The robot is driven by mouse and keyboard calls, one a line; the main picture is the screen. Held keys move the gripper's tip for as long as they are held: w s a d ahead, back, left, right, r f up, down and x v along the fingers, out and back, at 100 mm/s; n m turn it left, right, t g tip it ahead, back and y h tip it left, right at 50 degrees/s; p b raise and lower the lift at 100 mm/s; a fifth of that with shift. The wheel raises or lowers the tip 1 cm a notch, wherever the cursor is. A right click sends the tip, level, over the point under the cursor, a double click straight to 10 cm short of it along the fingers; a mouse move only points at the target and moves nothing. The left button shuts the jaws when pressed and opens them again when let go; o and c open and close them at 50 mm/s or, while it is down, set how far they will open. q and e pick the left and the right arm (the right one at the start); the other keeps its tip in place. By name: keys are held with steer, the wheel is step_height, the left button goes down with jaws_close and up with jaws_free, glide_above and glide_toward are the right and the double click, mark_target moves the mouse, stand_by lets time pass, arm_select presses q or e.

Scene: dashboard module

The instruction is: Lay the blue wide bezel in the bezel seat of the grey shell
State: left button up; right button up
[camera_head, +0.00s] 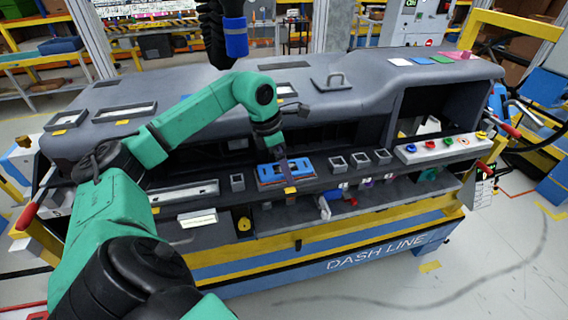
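The blue wide bezel (301,164) lies flat at a framed opening on the front ledge of the grey shell (190,98). It appears to be in or just above that seat; the small picture does not show if it is fully down. My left gripper (284,175) points down at the middle of the bezel, its narrow fingers in front of it. Whether the fingers are shut on the bezel cannot be made out. The seat itself is mostly hidden under the bezel. My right gripper is not in view.
Square openings (338,164) line the ledge right of the bezel. A light strip with coloured round knobs (433,147) lies further right. A black part with a blue band (236,38) hangs at the back.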

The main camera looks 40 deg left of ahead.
arm_select(q)
steer(key=shift+r, duration=0.1)
steer(key=p+v, duration=0.1)
steer(key=v, duration=1.3)
steer(key=shift+r, duration=0.15)
